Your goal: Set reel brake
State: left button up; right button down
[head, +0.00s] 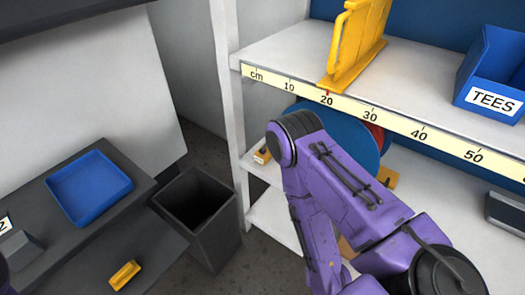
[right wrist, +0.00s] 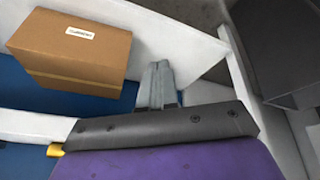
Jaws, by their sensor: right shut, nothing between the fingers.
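A large blue reel disc (head: 358,143) stands on the shelf below the ruler in the head view, with a red part (head: 376,133) behind its right edge. My purple right arm covers much of the reel. A small yellow and white piece (head: 262,155) sits left of the reel, and a yellow piece (head: 388,178) shows at its lower right. I cannot tell which part is the brake. My right gripper (right wrist: 159,75) shows in the right wrist view, shut and empty, close to a white shelf edge. It is hidden in the head view. My left gripper is out of view.
A cardboard box (right wrist: 75,50) lies beside the right gripper. The top shelf (head: 275,50) holds a yellow rack (head: 357,45) and a blue TEES bin (head: 492,75). A dark waste bin (head: 198,215), a blue tray (head: 90,187) and a yellow block (head: 125,274) are left.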

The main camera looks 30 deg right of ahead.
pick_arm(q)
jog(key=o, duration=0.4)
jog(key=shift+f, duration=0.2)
pick_arm(e)
jog(key=w+r+m+t+h+b, duration=0.2)
jog(key=w+m+t+b, duration=0.35)
jog(key=w, duration=0.75)
jog(key=w+r+m+t+h+b, duration=0.2)
jog(key=w+m+t+b, duration=0.4)
jog(key=w, duration=0.7)
jog(key=w+d+r+m+t+h+b, duration=0.1)
jog(key=w+r+m+t+h+b, duration=0.25)
jog(key=r+m, duration=0.6)
pick_arm(q)
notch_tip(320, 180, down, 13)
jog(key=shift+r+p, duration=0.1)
jog(key=shift+p, duration=0.7)
pick_arm(e)
jog(key=w+d+r+g, duration=0.1)
jog(key=w+d, duration=0.5)
jog(key=w, duration=0.3)
jog(key=shift+r+m+g+h, duration=0.3)
jog(key=shift+r+h, duration=0.05)
jog(key=shift+w+r, duration=0.1)
